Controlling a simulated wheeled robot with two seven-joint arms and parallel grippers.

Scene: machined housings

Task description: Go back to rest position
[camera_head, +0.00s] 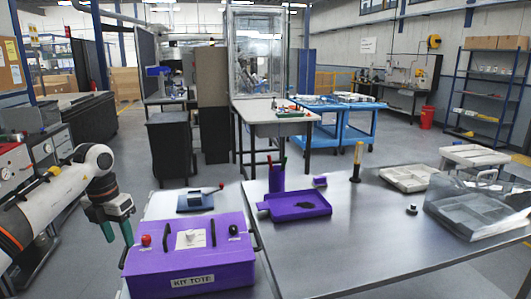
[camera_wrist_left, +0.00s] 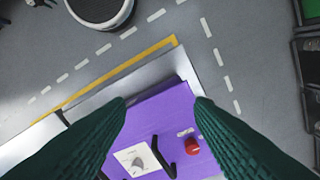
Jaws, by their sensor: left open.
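My left gripper (camera_head: 117,234) hangs at the left of the table in the head view, fingers pointing down, beside the left edge of the purple kit tote. In the left wrist view its two green fingers (camera_wrist_left: 160,112) are spread apart with nothing between them. The purple kit tote (camera_head: 190,265) lies on the near left table. On its top are a red knob (camera_head: 146,240), a white plate with a grey knob (camera_head: 189,239), black handles and a black knob. The red knob also shows in the left wrist view (camera_wrist_left: 193,146). My right gripper is not in view.
A purple tray (camera_head: 298,206), a purple pen cup (camera_head: 277,180), a yellow-topped post (camera_head: 356,163) and a clear-lidded case (camera_head: 480,214) stand on the table (camera_head: 350,235). A small blue device with a red-tipped lever (camera_head: 195,201) sits behind the tote. The table's middle front is clear.

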